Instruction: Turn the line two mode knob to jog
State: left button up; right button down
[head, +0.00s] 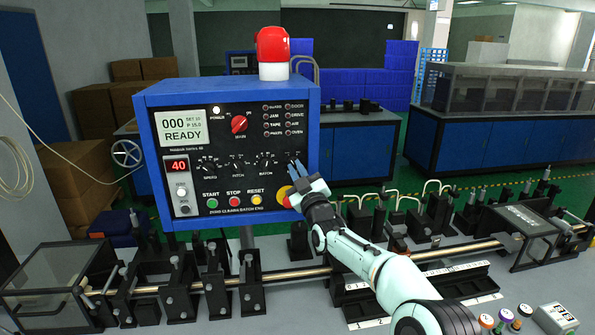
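A blue control box (325,130) with a black front panel stands at centre left. Its panel carries small selector knobs: speed (210,168), pitch (237,168) and batch (265,166). A larger red rotary switch (239,124) sits above them. I cannot read a mode or jog label; my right gripper covers the panel's lower right part. My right gripper (297,168) has its bluish fingertips in front of the panel, right of the batch knob. Whether they touch anything or how far apart they are is unclear. My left gripper is out of view.
A yellow-and-red stop button (284,196) is partly behind my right gripper. Green, red and yellow buttons line the panel's bottom. A red beacon (272,52) tops the box. A long metal shaft (295,274) with black fixtures crosses the bench below.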

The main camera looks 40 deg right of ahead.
jog(key=shift+r, duration=0.1)
